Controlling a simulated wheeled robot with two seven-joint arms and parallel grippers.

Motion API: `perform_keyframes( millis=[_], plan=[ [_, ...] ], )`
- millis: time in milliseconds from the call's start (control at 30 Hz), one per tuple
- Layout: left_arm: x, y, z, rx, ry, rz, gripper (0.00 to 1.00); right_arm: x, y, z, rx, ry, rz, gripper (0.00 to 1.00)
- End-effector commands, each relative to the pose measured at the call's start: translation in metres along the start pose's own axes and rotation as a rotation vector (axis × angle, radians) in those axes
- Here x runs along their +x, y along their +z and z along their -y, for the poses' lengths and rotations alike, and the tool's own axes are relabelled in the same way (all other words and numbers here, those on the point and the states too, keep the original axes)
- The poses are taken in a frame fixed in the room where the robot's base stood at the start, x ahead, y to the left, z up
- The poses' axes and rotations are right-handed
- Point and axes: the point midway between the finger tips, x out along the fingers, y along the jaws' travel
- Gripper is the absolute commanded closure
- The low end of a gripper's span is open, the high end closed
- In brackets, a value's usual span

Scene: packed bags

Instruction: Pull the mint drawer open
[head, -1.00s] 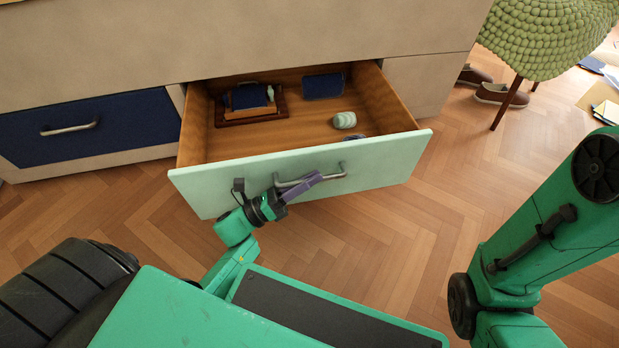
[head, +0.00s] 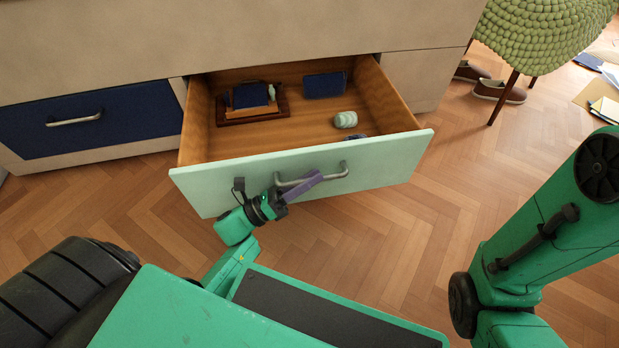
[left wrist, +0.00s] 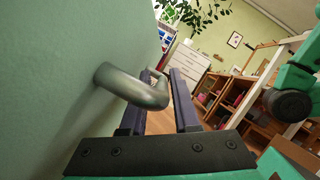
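The mint drawer (head: 236,178) stands well out of the cabinet, its inside exposed. Its grey bar handle (head: 334,174) is on the front; it also shows large in the left wrist view (left wrist: 121,84). My left gripper (head: 302,184) is at the left part of this handle. In the left wrist view its two purple fingers (left wrist: 160,104) lie either side of the bar and look closed on it; the far tips are partly hidden by the handle. Part of my right arm shows at the right of the head view, but its gripper is out of sight.
Inside the drawer are a wooden tray with a dark blue item (head: 250,95), a navy box (head: 324,85) and a pale green jar (head: 345,120). A shut navy drawer (head: 100,135) is at left. A green-covered chair (head: 550,35) and brown shoes (head: 499,91) stand right. Floor in front is clear.

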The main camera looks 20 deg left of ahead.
Motion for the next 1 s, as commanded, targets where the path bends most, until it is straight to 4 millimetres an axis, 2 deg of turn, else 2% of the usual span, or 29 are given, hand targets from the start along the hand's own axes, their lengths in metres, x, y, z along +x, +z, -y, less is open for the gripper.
perform_keyframes(
  millis=[267, 367, 600, 733, 833, 1000],
  plan=[
    [-0.004, 0.0, 0.001, -0.001, 0.0, -0.001, 0.7, 0.001, 0.002, -0.001, 0.001, 0.001, 0.005, 0.5],
    [-0.021, 0.001, 0.001, -0.002, 0.002, -0.002, 0.7, 0.005, 0.004, -0.002, 0.001, 0.002, 0.007, 0.5],
    [-0.091, 0.002, 0.001, -0.001, 0.005, -0.003, 0.7, 0.017, 0.008, -0.004, 0.001, 0.002, 0.005, 0.5],
    [-0.124, 0.001, 0.0, -0.001, 0.004, -0.002, 0.7, 0.018, 0.009, -0.005, 0.001, 0.002, 0.004, 0.5],
    [-0.14, 0.0, 0.0, 0.0, 0.002, -0.001, 0.7, 0.018, 0.009, -0.005, 0.001, 0.003, 0.004, 0.5],
    [-0.147, 0.0, 0.0, 0.0, 0.001, 0.001, 0.7, 0.018, 0.009, -0.005, 0.001, 0.003, 0.005, 0.5]
  ],
)
